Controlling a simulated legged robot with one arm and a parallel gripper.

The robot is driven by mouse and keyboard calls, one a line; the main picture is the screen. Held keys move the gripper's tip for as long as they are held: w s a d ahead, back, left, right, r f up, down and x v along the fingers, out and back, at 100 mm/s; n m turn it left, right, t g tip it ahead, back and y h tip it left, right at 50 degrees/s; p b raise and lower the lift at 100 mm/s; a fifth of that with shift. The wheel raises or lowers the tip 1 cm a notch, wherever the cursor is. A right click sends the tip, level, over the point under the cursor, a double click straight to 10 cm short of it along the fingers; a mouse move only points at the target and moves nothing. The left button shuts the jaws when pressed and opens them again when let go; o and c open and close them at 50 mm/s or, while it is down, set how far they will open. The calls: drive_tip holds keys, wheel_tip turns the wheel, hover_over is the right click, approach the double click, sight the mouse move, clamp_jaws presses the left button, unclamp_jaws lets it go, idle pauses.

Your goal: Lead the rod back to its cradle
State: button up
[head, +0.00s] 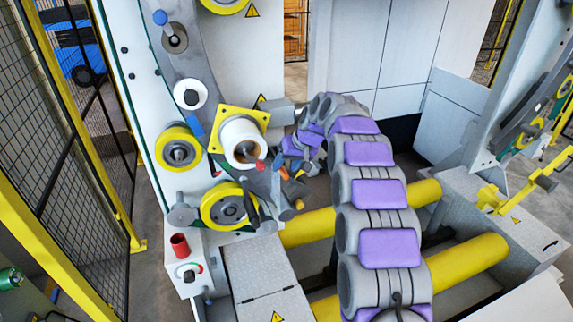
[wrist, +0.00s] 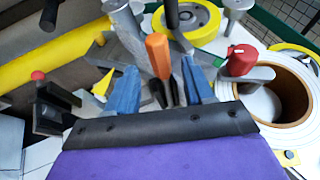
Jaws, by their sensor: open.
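My gripper (head: 281,172) is at the machine's face, just right of the white spool (head: 240,138). In the wrist view its two blue fingers (wrist: 160,76) are apart. An orange handle (wrist: 157,54) with dark prongs below it shows between the fingers; I cannot tell whether they touch it. A black rod-like handle (head: 252,208) slants in front of the lower yellow wheel (head: 229,206). I cannot tell which piece is the task's rod, and no cradle is clearly recognisable.
Yellow rollers (head: 466,262) lie below my arm. A yellow mesh fence (head: 45,225) bounds the left side.

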drive_tip(key=v, duration=1.7)
drive_tip(key=s+d+f+m+g+h+b, duration=0.1)
drive_tip(key=s+d+f+b, duration=0.2)
drive_tip(key=s+f, duration=0.5)
drive_tip(key=s+d+f+m+g+h+b, duration=0.1)
drive_tip(key=s+f, duration=0.7)
drive_tip(key=s, duration=1.8)
drive_tip(key=s+d+f+m+g+h+b, duration=0.1)
drive_tip(key=s+d+f+b, duration=0.4)
drive_tip(key=s, duration=1.2)
wheel_tip(320, 180, down, 4)
drive_tip(key=shift+s+d+f+m+g+h, duration=0.1)
drive_tip(key=shift+s+d+m+g+h, duration=0.3)
drive_tip(key=shift+d+g+h, duration=0.5)
drive_tip(key=shift+w, duration=0.15)
